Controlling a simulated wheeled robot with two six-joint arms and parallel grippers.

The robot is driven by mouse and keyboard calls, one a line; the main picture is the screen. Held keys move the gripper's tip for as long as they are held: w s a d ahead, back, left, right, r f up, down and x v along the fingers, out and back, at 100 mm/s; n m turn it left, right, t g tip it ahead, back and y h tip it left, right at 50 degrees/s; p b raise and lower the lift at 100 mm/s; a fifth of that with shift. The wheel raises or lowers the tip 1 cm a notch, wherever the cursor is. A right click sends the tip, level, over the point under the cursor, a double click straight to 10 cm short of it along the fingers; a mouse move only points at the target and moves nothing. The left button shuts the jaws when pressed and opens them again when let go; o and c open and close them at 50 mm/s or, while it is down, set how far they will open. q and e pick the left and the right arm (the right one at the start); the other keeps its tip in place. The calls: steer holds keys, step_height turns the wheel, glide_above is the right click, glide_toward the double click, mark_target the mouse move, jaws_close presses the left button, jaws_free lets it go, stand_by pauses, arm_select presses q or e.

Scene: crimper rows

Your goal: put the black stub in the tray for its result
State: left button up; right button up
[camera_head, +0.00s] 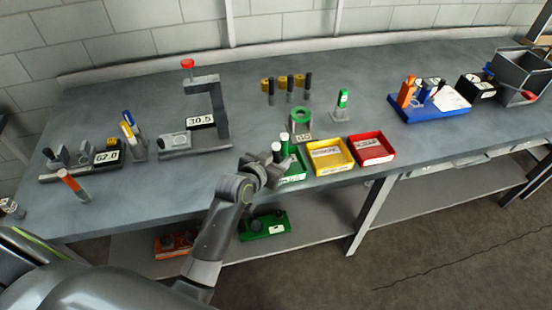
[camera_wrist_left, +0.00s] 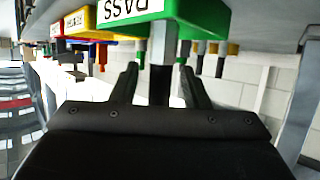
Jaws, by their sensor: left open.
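My left gripper (camera_head: 266,172) is open at the near left edge of the green tray (camera_head: 294,178). A grey-and-black stub (camera_wrist_left: 161,75) stands between its open fingers in the left wrist view (camera_wrist_left: 160,88); I cannot tell whether either finger touches it. A pale-topped piece (camera_head: 276,147) shows at the gripper in the head view, beside a green-topped one (camera_head: 284,138). The green tray reads PASS in the left wrist view (camera_wrist_left: 200,14). The yellow tray (camera_head: 331,168) and red tray (camera_head: 375,162) stand to its right. My right gripper is out of view.
A press-like stand with a red knob (camera_head: 187,64) reads 30.5. A gauge reading G2.0 (camera_head: 107,156) stands at left. Several dark pieces stand near yellow ones (camera_head: 285,83) at the back. A blue tray (camera_head: 431,112) is at right.

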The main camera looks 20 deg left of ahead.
arm_select(q)
steer(key=shift+r, duration=0.2)
steer(key=shift+s, duration=0.25)
steer(key=b+v, duration=0.1)
steer(key=v, duration=1)
steer(key=shift+s+r, duration=0.2)
steer(key=shift+a, duration=0.1)
